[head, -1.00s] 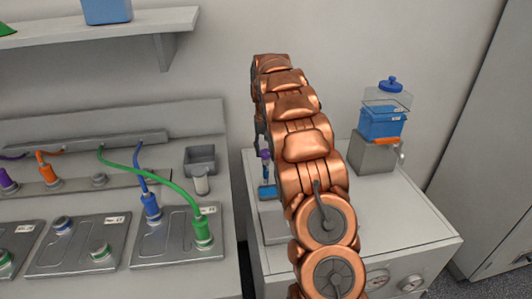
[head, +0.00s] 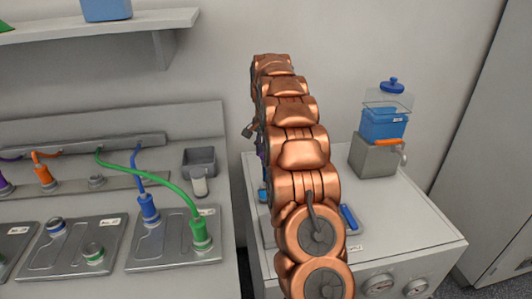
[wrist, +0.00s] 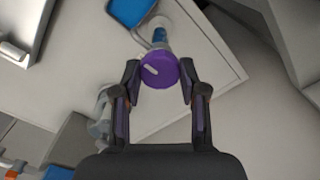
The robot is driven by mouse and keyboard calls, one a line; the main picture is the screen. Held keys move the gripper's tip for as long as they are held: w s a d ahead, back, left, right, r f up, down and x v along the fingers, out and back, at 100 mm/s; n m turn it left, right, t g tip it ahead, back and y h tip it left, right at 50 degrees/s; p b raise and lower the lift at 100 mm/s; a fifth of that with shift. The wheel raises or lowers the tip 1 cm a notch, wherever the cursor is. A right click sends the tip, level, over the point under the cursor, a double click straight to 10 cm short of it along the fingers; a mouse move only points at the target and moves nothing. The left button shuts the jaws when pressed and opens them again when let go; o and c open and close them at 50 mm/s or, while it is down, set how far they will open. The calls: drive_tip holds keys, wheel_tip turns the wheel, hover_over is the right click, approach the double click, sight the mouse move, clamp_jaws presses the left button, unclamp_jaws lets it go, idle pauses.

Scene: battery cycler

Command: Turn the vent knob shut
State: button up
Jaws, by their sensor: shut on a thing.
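A purple round knob (wrist: 160,69) with a white line on its top sits between my fingertips in the wrist view; it looks like the vent knob. The white line runs slantwise. A blue and white stem (wrist: 160,34) shows just beyond it. My gripper (wrist: 160,80) is shut on the purple knob, one finger at each side.
A grey box with a blue tank (head: 383,124), an orange bar and a tap stands at the right on the white cabinet top (head: 415,215). Left is a bench with grey panels (head: 65,245) and coloured cables. A shelf (head: 90,22) hangs above it.

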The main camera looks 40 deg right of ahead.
idle(0.4)
drive_tip(key=o, duration=1.1)
drive_tip(key=shift+o, duration=0.2)
drive_tip(key=shift+r, duration=0.1)
drive_tip(key=shift+r, duration=3.65)
